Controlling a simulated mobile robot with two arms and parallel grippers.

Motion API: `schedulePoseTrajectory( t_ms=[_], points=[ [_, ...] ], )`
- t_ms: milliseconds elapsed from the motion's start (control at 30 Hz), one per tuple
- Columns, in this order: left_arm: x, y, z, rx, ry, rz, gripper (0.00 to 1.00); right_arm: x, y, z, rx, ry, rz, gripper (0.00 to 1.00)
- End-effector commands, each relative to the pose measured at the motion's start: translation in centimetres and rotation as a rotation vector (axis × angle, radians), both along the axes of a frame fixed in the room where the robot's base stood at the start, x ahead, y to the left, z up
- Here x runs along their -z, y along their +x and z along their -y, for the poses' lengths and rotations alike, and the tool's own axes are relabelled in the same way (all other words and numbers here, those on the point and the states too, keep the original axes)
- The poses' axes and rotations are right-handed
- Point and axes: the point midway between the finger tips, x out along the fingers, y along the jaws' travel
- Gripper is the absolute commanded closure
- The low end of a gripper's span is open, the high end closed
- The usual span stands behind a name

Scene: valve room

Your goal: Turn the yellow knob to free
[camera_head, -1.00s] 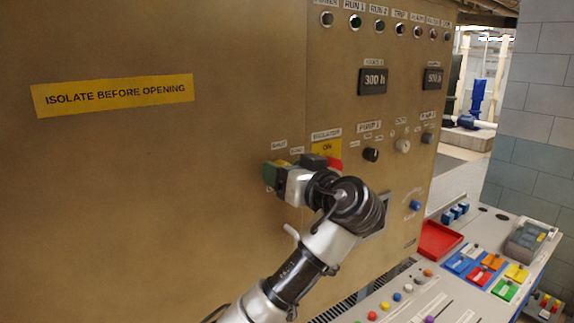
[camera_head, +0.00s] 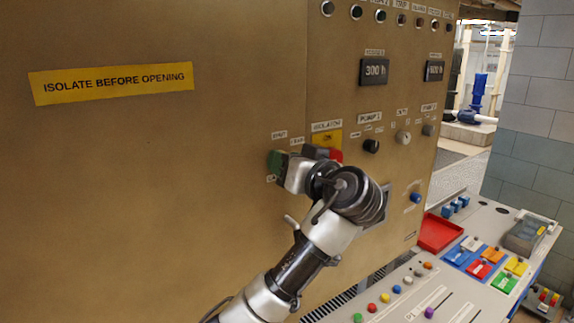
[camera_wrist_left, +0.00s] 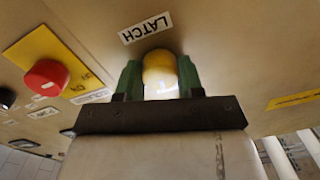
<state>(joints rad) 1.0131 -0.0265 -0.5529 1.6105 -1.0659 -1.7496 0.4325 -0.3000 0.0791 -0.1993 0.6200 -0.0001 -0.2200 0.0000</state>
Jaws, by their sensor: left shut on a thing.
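The yellow knob (camera_wrist_left: 160,68) is on the brown cabinet panel, under a white label reading LATCH (camera_wrist_left: 145,28) in the left wrist view. My left gripper (camera_wrist_left: 158,76) has green fingers, one on each side of the knob, and is shut on it. A pale mark shows on the knob's near side. In the head view my left gripper (camera_head: 275,161) is against the panel and hides the knob. My right gripper is not in view.
A red isolator knob (camera_wrist_left: 46,77) on a yellow plate is close beside my left gripper. A black pump knob (camera_head: 371,146) is farther right. A desk with a red tray (camera_head: 438,233) and coloured buttons stands below right.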

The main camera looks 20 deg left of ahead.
Motion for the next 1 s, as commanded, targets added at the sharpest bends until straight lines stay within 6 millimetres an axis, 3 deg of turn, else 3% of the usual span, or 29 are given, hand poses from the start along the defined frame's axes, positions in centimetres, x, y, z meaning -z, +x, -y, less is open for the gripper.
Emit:
schedulePoseTrajectory(
  t_ms=[433, 1000],
  points=[
    [0.1, 0.0, 0.1, 0.001, 0.241, -0.308, 0.86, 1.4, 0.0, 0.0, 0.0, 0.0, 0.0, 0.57],
    [0.0, 0.1, 0.1, 0.002, 0.576, -0.737, 0.86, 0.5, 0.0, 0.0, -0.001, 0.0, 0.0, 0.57]
  ],
)
